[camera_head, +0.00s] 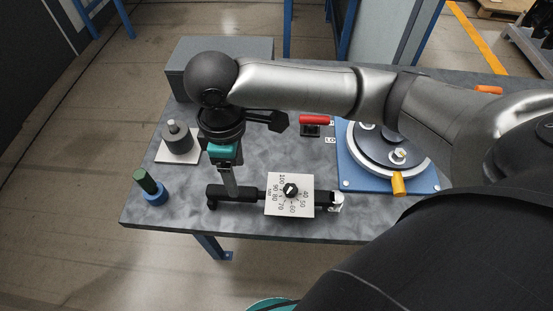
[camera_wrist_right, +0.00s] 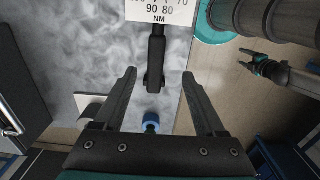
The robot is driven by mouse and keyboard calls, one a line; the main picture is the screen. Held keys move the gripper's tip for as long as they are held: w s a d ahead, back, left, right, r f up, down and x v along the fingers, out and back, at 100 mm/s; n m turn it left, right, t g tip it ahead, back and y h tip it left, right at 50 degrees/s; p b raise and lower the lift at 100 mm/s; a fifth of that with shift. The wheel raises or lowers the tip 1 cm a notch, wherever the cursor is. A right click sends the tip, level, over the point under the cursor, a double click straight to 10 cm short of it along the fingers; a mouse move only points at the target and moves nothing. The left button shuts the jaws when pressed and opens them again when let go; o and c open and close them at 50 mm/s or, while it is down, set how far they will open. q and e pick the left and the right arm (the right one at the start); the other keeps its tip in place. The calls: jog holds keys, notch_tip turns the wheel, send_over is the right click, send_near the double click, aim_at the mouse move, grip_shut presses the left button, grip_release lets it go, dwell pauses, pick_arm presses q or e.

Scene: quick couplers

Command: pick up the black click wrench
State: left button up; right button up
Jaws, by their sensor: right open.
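The black click wrench (camera_head: 250,192) lies along the front of the table in the head view, with a white dial plate numbered in NM near its right end. In the right wrist view its black handle (camera_wrist_right: 155,62) points down between the fingers. My right gripper (camera_head: 231,192) is above the left part of the handle, fingers pointing down. In the wrist view the right gripper (camera_wrist_right: 160,80) is open and empty, one finger on each side of the handle's line. My left gripper (camera_wrist_right: 246,60) seems to show small at the right of the wrist view, beyond the table edge; its jaws are unclear.
A green-and-blue coupler piece (camera_head: 152,190) stands left of the wrench. A grey cylinder on a white plate (camera_head: 178,158) is behind it. A blue base with a round fixture (camera_head: 345,178) is to the right. A red-handled tool (camera_head: 314,121) and grey box (camera_head: 185,88) are farther back.

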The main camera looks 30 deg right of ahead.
aim_at(241, 190)
notch_tip(241, 190, down, 5)
jog(key=shift+f+b, duration=0.1)
jog(key=shift+b, duration=0.35)
jog(key=shift+f, duration=0.4)
jog(key=f, duration=0.1)
jog(key=f+b, duration=0.1)
jog(key=f, duration=0.2)
jog(key=shift+w+d+f, duration=0.15)
jog(key=shift+w+f, duration=0.1)
jog(key=shift+w, duration=0.05)
jog(key=shift+f+b, duration=0.3)
pick_arm(q)
notch_tip(241, 190, down, 3)
jog(key=shift+w+r, duration=0.1)
jog(key=shift+w, duration=0.05)
pick_arm(e)
jog(key=c, duration=0.3)
pick_arm(q)
jog(key=shift+s, duration=0.3)
pick_arm(e)
grip_shut()
jog(key=shift+r, duration=0.1)
